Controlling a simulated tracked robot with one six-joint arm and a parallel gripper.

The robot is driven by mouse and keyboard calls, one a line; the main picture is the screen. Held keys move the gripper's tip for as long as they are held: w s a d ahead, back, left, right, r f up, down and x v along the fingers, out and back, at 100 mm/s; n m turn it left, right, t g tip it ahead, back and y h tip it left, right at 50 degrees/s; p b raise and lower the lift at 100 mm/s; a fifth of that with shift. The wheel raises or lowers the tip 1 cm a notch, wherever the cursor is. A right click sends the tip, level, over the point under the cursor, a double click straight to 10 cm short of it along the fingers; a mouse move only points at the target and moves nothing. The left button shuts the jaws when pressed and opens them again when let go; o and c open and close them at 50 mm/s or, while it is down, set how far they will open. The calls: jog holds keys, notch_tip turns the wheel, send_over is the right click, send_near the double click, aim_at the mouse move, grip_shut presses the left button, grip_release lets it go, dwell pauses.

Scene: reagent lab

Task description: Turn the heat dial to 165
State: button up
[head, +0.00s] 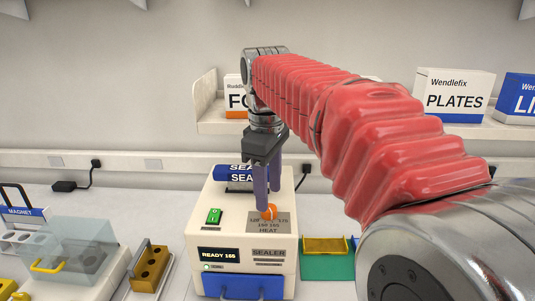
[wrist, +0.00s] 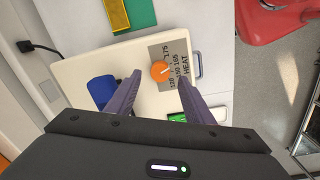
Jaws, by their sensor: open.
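The sealer (head: 200,235) is a cream box on the bench with an orange heat dial (head: 270,213) on its grey scale plate. Its dark display (head: 218,255) reads "READY 165". The wrist view shows the dial (wrist: 160,71) with a pale pointer mark toward the printed numbers; I cannot tell exactly which number it meets. My gripper (head: 267,198) points down at the dial, fingers open. In the wrist view its fingertips (wrist: 159,77) stand apart on either side of the dial, with gaps showing. The left finger partly hides the dial plate in the head view.
A green switch (head: 214,216) and a blue front part (head: 243,287) are on the sealer. A yellow tray on a green mat (head: 327,266) lies right of it. A brass block (head: 149,268) and a clear box (head: 78,248) stand left. A shelf with boxes (head: 455,95) is behind.

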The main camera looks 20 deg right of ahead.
aim_at(269, 212)
notch_tip(269, 212, up, 10)
jog(key=shift+s+a+f, duration=0.15)
jog(key=shift+s+a, duration=0.05)
dwell(0.5)
jog(key=s+f+m+t, duration=0.2)
jog(key=s+f+m, duration=0.3)
jog(key=s+f, duration=0.4)
jog(key=s+f+m+t, duration=0.3)
jog(key=s+f+m, duration=0.2)
jog(key=s+f, duration=0.4)
notch_tip(269, 212, down, 5)
jog(key=shift+s+d+r, duration=0.15)
jog(key=shift+d, duration=0.05)
